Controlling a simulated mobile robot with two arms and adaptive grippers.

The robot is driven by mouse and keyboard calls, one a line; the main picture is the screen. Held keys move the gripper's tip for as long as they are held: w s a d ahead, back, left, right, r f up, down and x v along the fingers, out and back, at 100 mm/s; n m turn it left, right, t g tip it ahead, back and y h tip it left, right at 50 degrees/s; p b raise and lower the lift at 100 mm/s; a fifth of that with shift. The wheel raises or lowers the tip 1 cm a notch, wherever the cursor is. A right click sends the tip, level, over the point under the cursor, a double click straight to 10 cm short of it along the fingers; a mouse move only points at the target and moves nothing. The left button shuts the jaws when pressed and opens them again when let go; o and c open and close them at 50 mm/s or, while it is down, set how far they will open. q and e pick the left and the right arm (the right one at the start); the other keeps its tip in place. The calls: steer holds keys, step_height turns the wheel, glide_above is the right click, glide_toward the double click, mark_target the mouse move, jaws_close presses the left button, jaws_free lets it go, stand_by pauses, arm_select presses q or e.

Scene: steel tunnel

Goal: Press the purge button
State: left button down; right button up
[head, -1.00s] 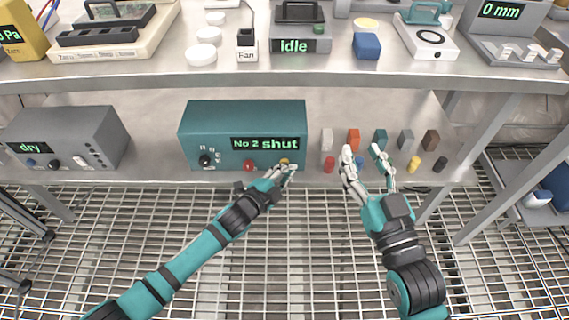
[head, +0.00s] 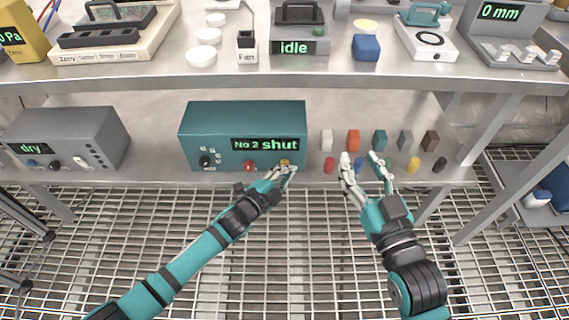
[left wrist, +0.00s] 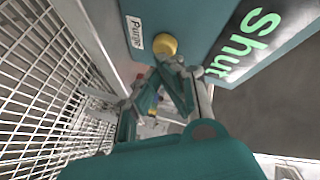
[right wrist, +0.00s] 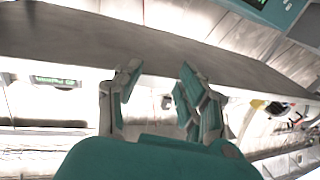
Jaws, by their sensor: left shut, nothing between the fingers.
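The teal box (head: 245,117) on the lower shelf has a display reading "No 2 shut", a black knob, a red button (head: 249,166) and a yellow button. In the left wrist view the yellow purge button (left wrist: 165,44) sits beside a "Purge" label. It also shows in the head view (head: 285,162). My left gripper (head: 289,170) is shut and empty, with its tips right at the yellow button; I cannot tell whether they touch it. The tips also show just below the button in the left wrist view (left wrist: 173,63). My right gripper (head: 361,157) is open and empty at the shelf's front.
Several coloured blocks (head: 353,140) and short cylinders (head: 329,165) stand right of the teal box. A grey box (head: 68,135) reading "dry" is at the left. The upper shelf (head: 270,76) overhangs, carrying instruments. Grating lies below.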

arm_select(q)
steer(key=shift+s, duration=0.5)
arm_select(e)
steer(key=shift+s+d+f+g+h, duration=0.15)
steer(key=shift+f+g, duration=0.15)
steer(key=shift+f, duration=0.25)
steer(key=shift+w+d+f+g+h, duration=0.15)
steer(key=shift+f+g, duration=0.15)
steer(key=shift+f, duration=0.2)
steer(key=shift+s+a, duration=0.1)
arm_select(q)
steer(key=shift+s+p, duration=0.1)
steer(key=shift+p, duration=0.2)
steer(key=shift+s+p, duration=1)
steer(key=shift+s, duration=1.4)
arm_select(e)
steer(key=s+d+f+g+h, duration=0.1)
steer(key=s+f+g, duration=0.3)
steer(key=f, duration=0.4)
steer(key=shift+s+d+f+g+h, duration=0.2)
steer(key=shift+d+g+h, duration=0.1)
steer(key=shift+d+g, duration=0.5)
steer(key=shift+w+a, duration=0.1)
